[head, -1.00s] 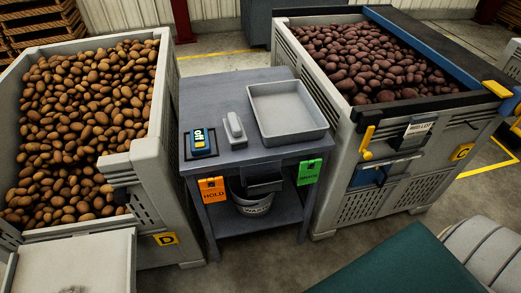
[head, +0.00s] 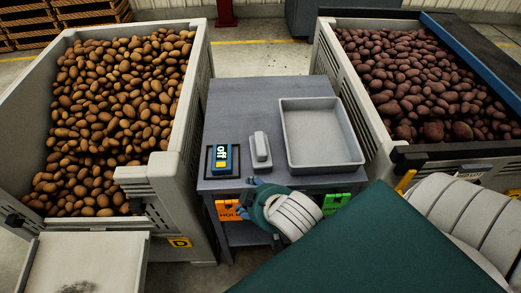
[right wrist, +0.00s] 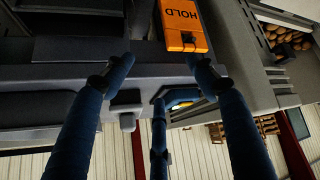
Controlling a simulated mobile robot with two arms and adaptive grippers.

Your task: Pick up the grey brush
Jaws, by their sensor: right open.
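The grey brush (head: 261,148) lies on the grey table, between a small blue display unit reading "off" and a grey tray. My right gripper (head: 250,188) is at the table's front edge, just in front of the brush and apart from it. In the right wrist view my right gripper (right wrist: 158,72) has its blue fingers spread with nothing between them. My left gripper is not in view.
The display unit (head: 222,158) sits left of the brush and the tray (head: 322,165) right of it. An orange HOLD tag (right wrist: 181,25) hangs on the front edge, close to my right fingers. Potato crates (head: 190,120) flank the table. The table's back (head: 245,95) is clear.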

